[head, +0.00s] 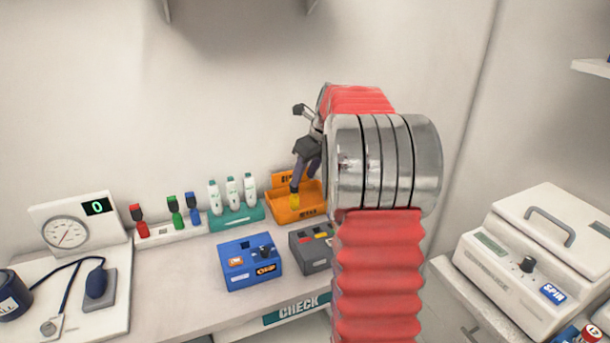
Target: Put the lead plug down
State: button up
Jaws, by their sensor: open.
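My arm hides part of the gripper and the tray's right side. I cannot tell whether the yellow piece rests on the tray or touches a finger.
Red, green and blue dark-topped pieces stand in a white rack (168,235). White bottles stand in a teal rack (232,219). A blue box (251,263) and a dark grey box (312,253) are in front. A gauge (70,228) is left, a white machine (535,262) right.

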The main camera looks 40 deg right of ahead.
jog(key=s+a+r+n, duration=0.3)
jog(key=s+a+n, duration=0.2)
jog(key=a+n, duration=0.5)
jog(key=s+a+r+n, duration=0.3)
jog(key=s+a+n, duration=0.3)
jog(key=a, duration=0.7)
jog(key=s+a+f+n, duration=0.2)
jog(key=s+a+n, duration=0.4)
jog(key=s+n, duration=0.2)
jog(key=s+a+f+n+t, duration=0.1)
jog(key=s+a+f+n, duration=0.2)
jog(key=s+a+n, duration=0.3)
jog(key=shift+s+a+n, duration=0.4)
jog(key=shift+s+n, duration=0.6)
jog(key=shift+n, duration=1.4)
